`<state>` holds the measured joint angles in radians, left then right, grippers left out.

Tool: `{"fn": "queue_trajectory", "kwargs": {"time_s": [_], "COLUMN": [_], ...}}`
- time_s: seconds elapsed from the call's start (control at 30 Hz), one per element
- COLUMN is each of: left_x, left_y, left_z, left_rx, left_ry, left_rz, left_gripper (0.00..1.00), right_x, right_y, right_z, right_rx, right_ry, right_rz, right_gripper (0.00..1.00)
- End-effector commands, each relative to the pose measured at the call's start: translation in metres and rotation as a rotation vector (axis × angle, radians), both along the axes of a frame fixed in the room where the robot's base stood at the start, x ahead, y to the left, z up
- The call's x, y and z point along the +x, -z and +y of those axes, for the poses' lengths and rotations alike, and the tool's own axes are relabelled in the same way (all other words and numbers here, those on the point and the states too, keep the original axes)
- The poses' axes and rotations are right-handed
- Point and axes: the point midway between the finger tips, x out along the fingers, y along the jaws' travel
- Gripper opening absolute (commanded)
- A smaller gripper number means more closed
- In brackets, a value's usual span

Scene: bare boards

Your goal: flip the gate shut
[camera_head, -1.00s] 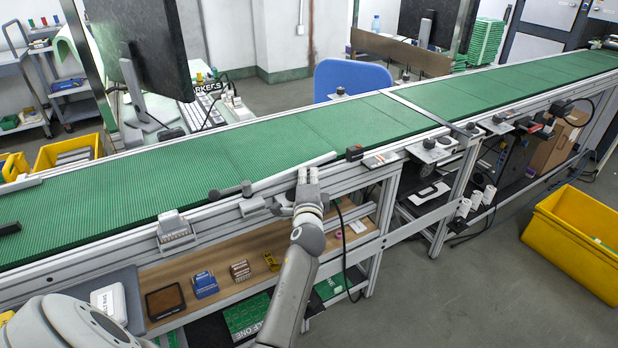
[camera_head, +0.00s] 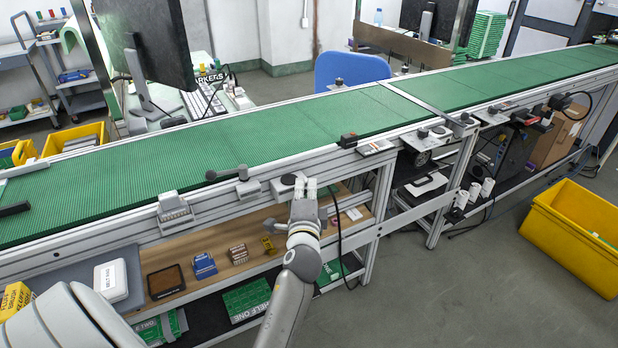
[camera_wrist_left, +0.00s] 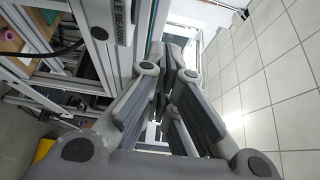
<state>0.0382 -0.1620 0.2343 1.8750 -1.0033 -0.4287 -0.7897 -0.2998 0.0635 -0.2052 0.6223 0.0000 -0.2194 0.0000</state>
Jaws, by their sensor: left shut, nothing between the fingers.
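The green conveyor belt (camera_head: 270,125) runs from lower left to upper right. A thin metal bar (camera_head: 425,102) lies across it right of centre. A short dark lever (camera_head: 226,174) with a rounded end lies at the belt's near edge. I cannot tell for certain which part is the gate. My left gripper (camera_head: 305,187) is shut and empty in front of the near side rail, right of the lever and apart from it. In the left wrist view the gripper's fingers (camera_wrist_left: 180,80) are together, beside the conveyor frame (camera_wrist_left: 105,50). My right gripper is not in view.
A dark knob on a plate (camera_head: 288,181) sits just left of my fingertips. A black block (camera_head: 348,140) stands on the belt edge. The shelf below (camera_head: 215,245) holds several small boxes. A yellow bin (camera_head: 575,235) stands on the floor right, with clear floor before it.

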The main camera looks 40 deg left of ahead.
Motion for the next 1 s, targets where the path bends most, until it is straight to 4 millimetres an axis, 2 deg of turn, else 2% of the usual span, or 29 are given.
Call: {"fn": "queue_trajectory", "kwargs": {"time_s": [0.2, 0.43, 0.67, 0.87, 1.0], "left_x": [-0.017, -0.019, -0.016, -0.001, 0.013], "left_y": [0.001, 0.0, 0.003, 0.017, 0.028], "left_z": [-0.008, -0.009, -0.01, -0.017, -0.026], "left_rx": [-0.001, 0.0, -0.018, -0.157, -0.313], "left_ry": [-0.001, -0.001, -0.004, -0.037, -0.085], "left_rz": [0.001, 0.0, -0.009, -0.08, -0.171], "left_gripper": [0.0, 0.0, 0.0, 0.0, 0.0], "right_x": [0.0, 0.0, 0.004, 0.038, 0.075], "right_y": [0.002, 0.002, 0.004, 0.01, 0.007], "right_z": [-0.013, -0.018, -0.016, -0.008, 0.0], "right_rx": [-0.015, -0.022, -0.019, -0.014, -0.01], "right_ry": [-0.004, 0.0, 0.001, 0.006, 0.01], "right_rz": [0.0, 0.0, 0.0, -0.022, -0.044], "right_gripper": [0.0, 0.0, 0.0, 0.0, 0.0]}}
